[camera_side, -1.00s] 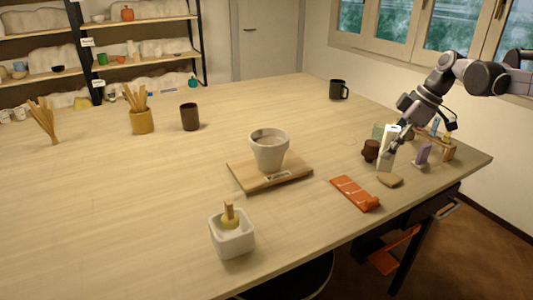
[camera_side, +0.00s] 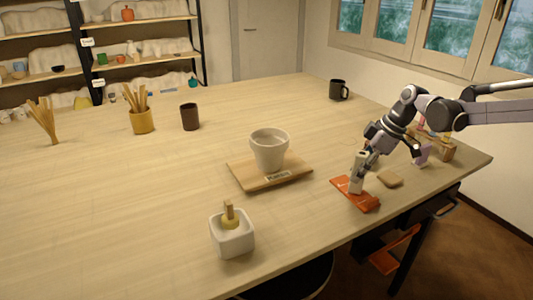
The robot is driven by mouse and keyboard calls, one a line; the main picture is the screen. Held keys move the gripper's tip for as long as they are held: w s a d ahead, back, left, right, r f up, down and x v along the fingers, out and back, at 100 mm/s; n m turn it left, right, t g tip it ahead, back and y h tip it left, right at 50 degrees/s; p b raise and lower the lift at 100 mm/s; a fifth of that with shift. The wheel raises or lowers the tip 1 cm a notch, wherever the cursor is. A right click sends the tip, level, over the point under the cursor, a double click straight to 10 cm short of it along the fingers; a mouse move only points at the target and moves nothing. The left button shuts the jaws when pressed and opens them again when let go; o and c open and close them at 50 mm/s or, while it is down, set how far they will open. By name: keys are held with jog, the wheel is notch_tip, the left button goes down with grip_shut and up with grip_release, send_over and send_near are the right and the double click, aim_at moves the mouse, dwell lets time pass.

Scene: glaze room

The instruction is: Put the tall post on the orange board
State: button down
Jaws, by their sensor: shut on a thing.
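The tall post (camera_side: 356,180) is cream-coloured and upright. My gripper (camera_side: 365,162) is shut on its upper part, coming from the right. The foot of the post is over the middle of the orange board (camera_side: 369,202), which lies flat near the table's front right edge. I cannot tell whether the post touches the board or is just above it. My gripper hides part of the post's right side.
A tan flat piece (camera_side: 390,179) lies right of the board. A purple block (camera_side: 422,155) and a wooden rack (camera_side: 446,151) are further right. A grey pot (camera_side: 269,150) stands on a wooden board (camera_side: 245,178) to the left. A white square pot (camera_side: 232,240) is at front.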

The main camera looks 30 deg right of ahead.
jog(key=shift+f, duration=0.15)
jog(key=c, duration=0.9)
grip_release()
jog(key=shift+c, duration=0.2)
jog(key=v, duration=1.2)
jog(key=s+a+f+m+t+h, duration=0.1)
jog(key=s+a+f+m+t, duration=0.1)
jog(key=s+a+f+m, duration=0.2)
jog(key=s+a+f+m+t+h, duration=0.2)
jog(key=s+f+m, duration=0.3)
jog(key=s, duration=0.5)
jog(key=shift+s+a+f, duration=0.2)
jog(key=shift+a+f, duration=0.35)
jog(key=shift+a, duration=0.35)
